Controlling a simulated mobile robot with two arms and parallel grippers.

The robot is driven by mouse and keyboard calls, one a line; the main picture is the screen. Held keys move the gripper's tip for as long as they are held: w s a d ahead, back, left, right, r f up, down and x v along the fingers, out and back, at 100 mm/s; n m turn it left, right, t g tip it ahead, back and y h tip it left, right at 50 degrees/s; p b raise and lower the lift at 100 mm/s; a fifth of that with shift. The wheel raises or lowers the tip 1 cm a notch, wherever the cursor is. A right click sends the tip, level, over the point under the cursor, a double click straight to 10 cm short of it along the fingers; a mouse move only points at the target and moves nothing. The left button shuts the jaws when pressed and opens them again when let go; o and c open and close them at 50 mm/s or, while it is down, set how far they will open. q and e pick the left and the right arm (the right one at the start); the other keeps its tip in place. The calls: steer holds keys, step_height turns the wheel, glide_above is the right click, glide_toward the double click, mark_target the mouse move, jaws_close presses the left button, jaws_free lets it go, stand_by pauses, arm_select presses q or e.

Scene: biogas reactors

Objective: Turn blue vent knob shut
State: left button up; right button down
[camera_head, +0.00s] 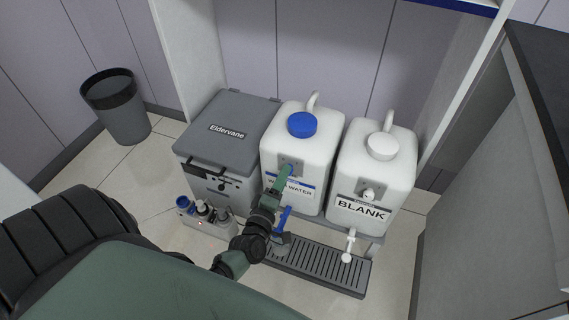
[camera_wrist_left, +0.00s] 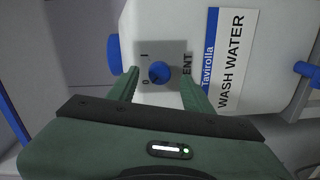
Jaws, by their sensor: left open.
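The blue vent knob (camera_wrist_left: 159,72) sits on a grey plate (camera_wrist_left: 176,54) marked I, O and VENT, on the front of the white WASH WATER container (camera_head: 309,150). In the head view my left gripper (camera_head: 284,172) is in front of this plate and hides the knob. In the left wrist view its two green fingers (camera_wrist_left: 160,82) are apart, one on each side of the knob. A gap shows between the knob and each finger, so it looks untouched. I cannot tell which mark the knob points at. My right gripper is not in view.
The white BLANK container (camera_head: 372,170) with a white knob stands close on the right. A grey Eldervane box (camera_head: 222,140) stands on the left. Below are a blue tap handle (camera_head: 285,218), a white tap (camera_head: 350,246) and a slotted drip tray (camera_head: 320,265). A bin (camera_head: 118,110) stands far left.

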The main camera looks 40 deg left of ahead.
arm_select(q)
steer(key=v, duration=0.6)
steer(key=shift+p, duration=0.3)
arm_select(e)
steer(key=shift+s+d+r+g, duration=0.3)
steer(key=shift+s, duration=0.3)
